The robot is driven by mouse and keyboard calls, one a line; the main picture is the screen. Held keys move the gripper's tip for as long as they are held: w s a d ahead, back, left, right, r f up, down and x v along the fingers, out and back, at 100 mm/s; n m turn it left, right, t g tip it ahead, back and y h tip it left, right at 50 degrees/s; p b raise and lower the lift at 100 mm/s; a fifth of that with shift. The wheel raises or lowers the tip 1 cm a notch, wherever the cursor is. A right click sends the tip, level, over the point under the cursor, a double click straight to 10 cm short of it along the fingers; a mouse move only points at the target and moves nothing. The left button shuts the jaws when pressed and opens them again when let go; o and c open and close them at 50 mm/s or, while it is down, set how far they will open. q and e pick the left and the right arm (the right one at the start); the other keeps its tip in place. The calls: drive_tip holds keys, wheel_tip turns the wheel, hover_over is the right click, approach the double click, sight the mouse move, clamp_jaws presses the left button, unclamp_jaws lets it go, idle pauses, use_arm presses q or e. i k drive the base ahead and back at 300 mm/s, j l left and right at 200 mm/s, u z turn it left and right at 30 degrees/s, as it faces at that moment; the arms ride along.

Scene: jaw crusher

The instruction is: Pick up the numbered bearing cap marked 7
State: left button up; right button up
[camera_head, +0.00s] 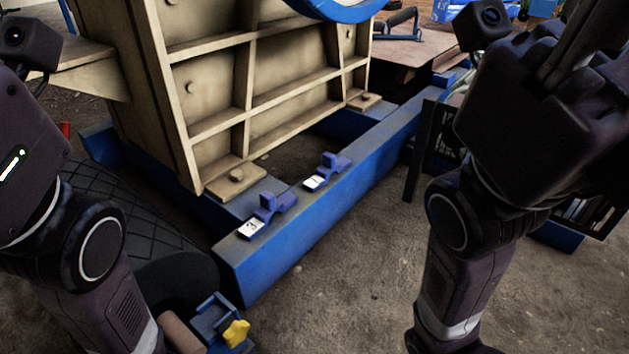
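Two small blue bearing caps with white number labels sit on the blue frame beam (375,150) in front of the crusher body. The nearer cap (269,211) has a label that looks like a 3. The farther cap (328,168) has a label too small to read surely; I cannot tell if it is the 7. My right gripper (585,45) is raised at the upper right, well away from both caps; its fingertips are cut off or unclear. My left wrist is at the left edge, and its fingers are out of the picture.
The beige ribbed crusher body (215,100) stands behind the beam. A dark tyre (165,240) and a blue bracket with a yellow knob (236,333) lie at the lower left. A black slatted rack (421,150) is near my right arm.

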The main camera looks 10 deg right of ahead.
sight(329, 165)
drive_tip(key=i+l+u, duration=0.1)
drive_tip(key=i+l, duration=0.25)
drive_tip(key=i+l+u, duration=0.1)
drive_tip(key=i+l, duration=0.2)
drive_tip(key=l, duration=0.2)
drive_tip(key=i+l+u, duration=0.1)
drive_tip(key=i+l, duration=0.2)
drive_tip(key=l, duration=0.2)
